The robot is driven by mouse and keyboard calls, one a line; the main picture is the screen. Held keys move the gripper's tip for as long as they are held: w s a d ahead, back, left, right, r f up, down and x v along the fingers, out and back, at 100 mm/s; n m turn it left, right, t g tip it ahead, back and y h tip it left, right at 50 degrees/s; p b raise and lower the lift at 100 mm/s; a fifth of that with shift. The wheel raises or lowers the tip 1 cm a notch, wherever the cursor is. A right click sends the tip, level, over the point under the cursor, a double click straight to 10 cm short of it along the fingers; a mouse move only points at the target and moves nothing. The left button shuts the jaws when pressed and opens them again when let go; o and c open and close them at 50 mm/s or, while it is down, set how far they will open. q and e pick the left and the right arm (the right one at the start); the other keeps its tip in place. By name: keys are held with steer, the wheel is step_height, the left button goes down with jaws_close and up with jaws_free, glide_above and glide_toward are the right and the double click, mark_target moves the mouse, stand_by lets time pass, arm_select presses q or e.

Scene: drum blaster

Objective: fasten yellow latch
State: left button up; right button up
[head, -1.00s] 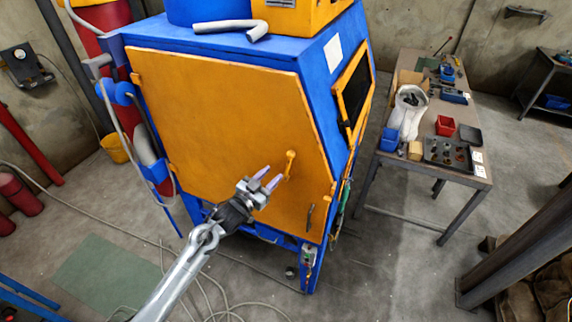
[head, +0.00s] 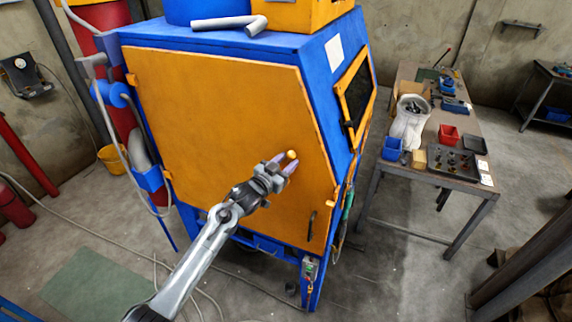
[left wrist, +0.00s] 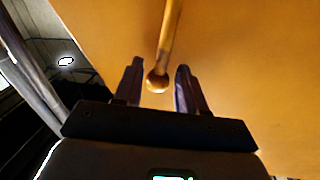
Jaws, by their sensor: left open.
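The yellow latch (head: 292,154) is on the orange door (head: 215,120) of the blue blaster cabinet, right of the door's middle. In the head view only its round knob end shows clearly, and my gripper covers part of the rest. In the left wrist view the latch (left wrist: 170,40) is a rod ending in a ball. My left gripper (head: 286,162) is open at the latch. In the left wrist view my left gripper (left wrist: 160,66) has one finger on each side of the ball end, with gaps visible on both sides. My right gripper is not in view.
A dark door handle (head: 312,225) is low on the door's right. A workbench (head: 460,205) with bins and trays stands to the right. A red cylinder with hoses is at the cabinet's left. The floor in front has loose cables (head: 110,230).

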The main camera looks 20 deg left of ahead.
arm_select(q)
jaws_close()
steer(key=shift+d, duration=0.1)
